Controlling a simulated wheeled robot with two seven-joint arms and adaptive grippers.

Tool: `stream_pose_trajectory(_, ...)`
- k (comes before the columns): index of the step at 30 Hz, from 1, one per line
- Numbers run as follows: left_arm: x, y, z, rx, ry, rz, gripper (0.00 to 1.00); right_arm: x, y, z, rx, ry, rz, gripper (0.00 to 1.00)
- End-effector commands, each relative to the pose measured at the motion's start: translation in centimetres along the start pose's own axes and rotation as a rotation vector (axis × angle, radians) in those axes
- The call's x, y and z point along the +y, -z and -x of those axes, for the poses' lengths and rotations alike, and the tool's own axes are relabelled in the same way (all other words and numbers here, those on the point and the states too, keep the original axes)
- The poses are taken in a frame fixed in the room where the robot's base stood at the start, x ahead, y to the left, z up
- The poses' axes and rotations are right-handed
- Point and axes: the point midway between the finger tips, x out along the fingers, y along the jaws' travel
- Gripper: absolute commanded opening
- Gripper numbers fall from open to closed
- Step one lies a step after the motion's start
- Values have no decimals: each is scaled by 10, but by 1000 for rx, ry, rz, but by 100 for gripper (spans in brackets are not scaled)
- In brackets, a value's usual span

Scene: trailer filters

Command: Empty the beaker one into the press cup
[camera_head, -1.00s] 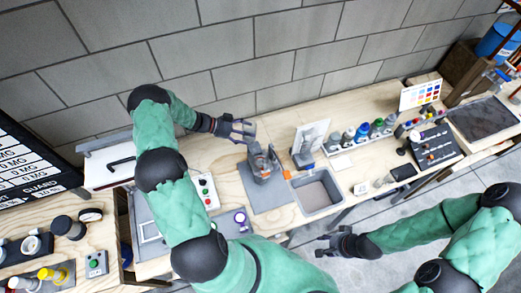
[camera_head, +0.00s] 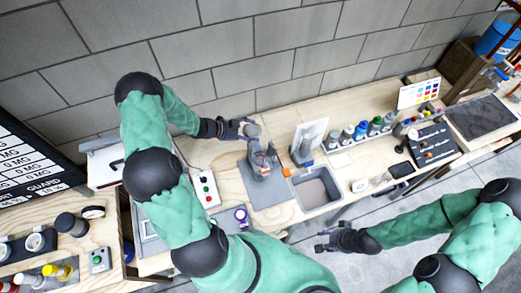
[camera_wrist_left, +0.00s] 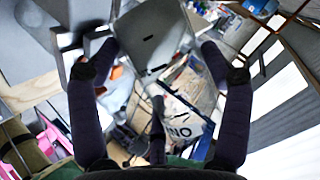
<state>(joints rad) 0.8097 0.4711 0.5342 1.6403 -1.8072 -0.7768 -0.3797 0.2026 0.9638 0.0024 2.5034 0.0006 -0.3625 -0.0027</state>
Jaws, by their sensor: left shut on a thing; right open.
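My left gripper (camera_head: 238,128) is at the back of the bench, just behind and above a grey and orange press (camera_head: 262,160). It is shut on a grey, round-ended vessel (camera_head: 253,131), which looks like the beaker. In the left wrist view the grey vessel (camera_wrist_left: 150,35) sits between the dark fingers, its angle hard to read. I cannot see its contents or any pouring. The press cup cannot be told apart from the press at this size. My right gripper (camera_head: 335,240) is open and empty, in front of the bench over the floor.
The press stands on a grey mat (camera_head: 272,197). A grey sink-like tray (camera_head: 316,189) is to its right, and a white control box (camera_head: 206,188) to its left. Several bottles (camera_head: 361,130) stand along the back right. A block wall rises close behind.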

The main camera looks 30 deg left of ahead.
Motion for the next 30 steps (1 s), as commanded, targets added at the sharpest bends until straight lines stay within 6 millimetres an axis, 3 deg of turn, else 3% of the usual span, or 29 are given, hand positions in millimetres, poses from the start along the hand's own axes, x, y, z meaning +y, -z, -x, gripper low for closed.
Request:
stream_pose_trajectory(8, -2, 4, 3, -61, 49, -114, 38, 8, 1, -23, 0, 0, 0, 44)
stream_pose_trajectory(30, -8, 8, 8, -105, 83, -199, 38, 14, 2, -38, 0, 0, 0, 44)
